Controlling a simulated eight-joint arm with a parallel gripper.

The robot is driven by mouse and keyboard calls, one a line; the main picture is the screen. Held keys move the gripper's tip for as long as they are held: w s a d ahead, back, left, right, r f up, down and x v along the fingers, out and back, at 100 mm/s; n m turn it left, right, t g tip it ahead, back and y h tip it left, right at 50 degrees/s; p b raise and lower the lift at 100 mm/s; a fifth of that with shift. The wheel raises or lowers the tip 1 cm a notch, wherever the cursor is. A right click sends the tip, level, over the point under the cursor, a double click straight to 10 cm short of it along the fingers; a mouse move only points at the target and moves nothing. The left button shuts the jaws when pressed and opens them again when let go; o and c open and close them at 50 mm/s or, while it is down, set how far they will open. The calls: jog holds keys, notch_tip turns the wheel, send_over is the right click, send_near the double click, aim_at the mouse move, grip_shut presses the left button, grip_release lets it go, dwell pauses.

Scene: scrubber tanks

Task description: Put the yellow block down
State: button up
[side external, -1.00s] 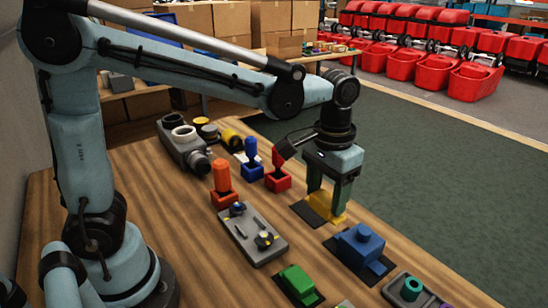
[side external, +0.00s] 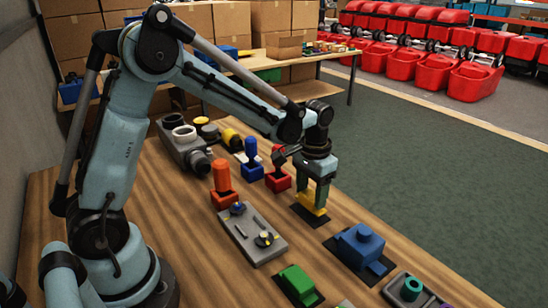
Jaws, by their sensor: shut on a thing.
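The yellow block (side external: 313,206) is at the right edge of the wooden table, over or on a black mat (side external: 308,218). My gripper (side external: 315,193) points down and is shut on the block, with its dark green fingers on either side. I cannot tell for sure whether the block touches the mat. Part of the block is hidden behind the fingers.
A blue block (side external: 361,246) on a dark mat stands in front. A red holder (side external: 278,181), a blue holder (side external: 252,170) and an orange peg (side external: 221,177) stand to the left. A grey panel (side external: 253,235) and a green block (side external: 297,284) lie nearer. Bare wood lies between.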

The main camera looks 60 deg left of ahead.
aim_at(311, 195)
jog(key=shift+f, duration=1.05)
jog(key=shift+f, duration=0.15)
jog(key=o, duration=1.2)
notch_tip(311, 195, up, 12)
jog(key=shift+s+d+t, duration=0.1)
jog(key=shift+s+t, duration=1.1)
jog(key=shift+s, duration=1)
jog(key=shift+s+d+t, duration=0.1)
jog(key=shift+s+t, duration=1.1)
jog(key=shift+s, duration=0.95)
jog(key=shift+s+d+t, duration=0.1)
jog(key=shift+s+t, duration=1.1)
jog(key=shift+s, duration=1)
